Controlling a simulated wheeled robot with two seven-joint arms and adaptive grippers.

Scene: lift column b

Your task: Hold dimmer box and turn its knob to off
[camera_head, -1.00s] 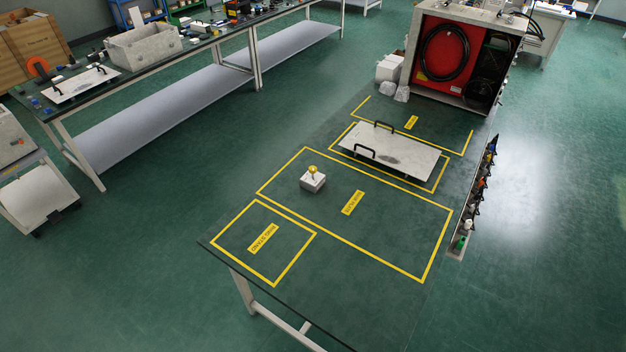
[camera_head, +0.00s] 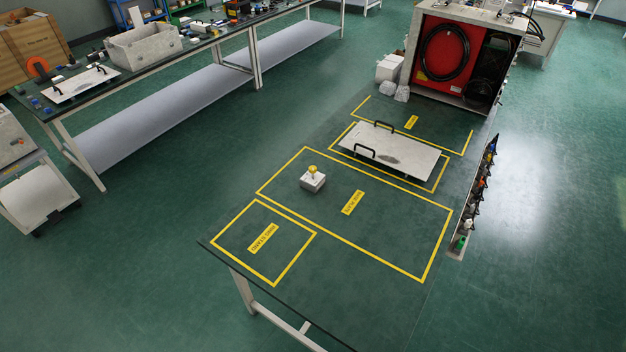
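The dimmer box (camera_head: 312,183) is a small light-grey box with a yellow knob (camera_head: 313,169) on top. It sits upright on the dark green table (camera_head: 330,262), inside the left part of a large yellow-taped rectangle. The knob's exact setting is too small to tell. Neither of my grippers shows in the head view, and nothing touches the box.
A light panel with two black handles (camera_head: 400,155) lies behind the box on the same table. A grey cabinet with a red interior (camera_head: 445,52) stands at the far end. A tool rack (camera_head: 474,195) runs along the right edge. The table around the box is clear.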

